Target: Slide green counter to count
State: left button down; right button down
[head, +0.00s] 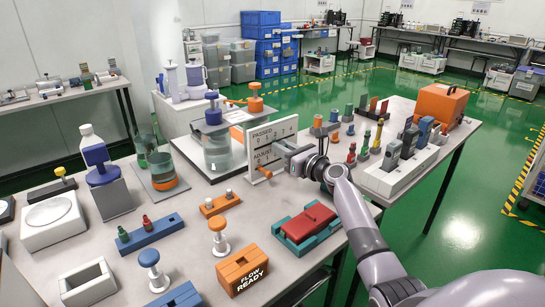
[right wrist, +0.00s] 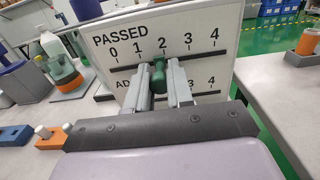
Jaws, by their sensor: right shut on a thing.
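A white board (head: 256,133) stands on the table, with rows labelled PASSED and ADJUST. In the right wrist view the board (right wrist: 205,30) shows the PASSED numbers 0 to 4 above a dark slot. The green counter (right wrist: 158,77) sits at that slot, below the 2. My right gripper (right wrist: 158,88) is shut on the counter, one finger on each side. In the head view my right gripper (head: 292,155) is at the board's right part, and I cannot make out the green counter there. A brown-red knob (head: 265,172) shows low on the board. My left gripper is not in view.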

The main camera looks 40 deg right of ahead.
jog(key=shift+d, duration=0.4)
jog(key=c, duration=1)
grip_release()
jog(key=s, duration=0.2)
jog(key=s+p, duration=0.1)
jog(key=s, duration=0.4)
jog(key=shift+d+p, duration=0.25)
jog(key=shift+p, duration=0.15)
jog(key=shift+s, duration=0.1)
